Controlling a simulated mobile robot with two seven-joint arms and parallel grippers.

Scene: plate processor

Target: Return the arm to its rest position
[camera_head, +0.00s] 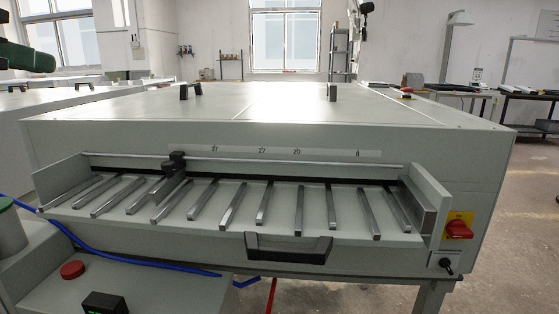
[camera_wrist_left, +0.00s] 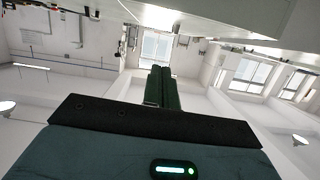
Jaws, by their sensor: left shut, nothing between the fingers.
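My left gripper (camera_head: 38,60) shows at the upper left edge of the head view, in front of the back wall and windows. Its dark green fingers point to the right and stay well clear of the machine. In the left wrist view my left gripper (camera_wrist_left: 161,88) has its two green fingers together with nothing between them. The large grey plate processor (camera_head: 300,110) fills the middle of the head view. Its feed shelf (camera_head: 235,230) with several metal bars sticks out at the front. The gripper does not touch it. My right gripper is not in view.
A red rotary switch (camera_head: 459,229) on a yellow plate sits at the machine's front right. A red button (camera_head: 72,270) is at the lower left, near a blue hose (camera_head: 150,262). Two black handles stand on the lid. Open floor lies to the right.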

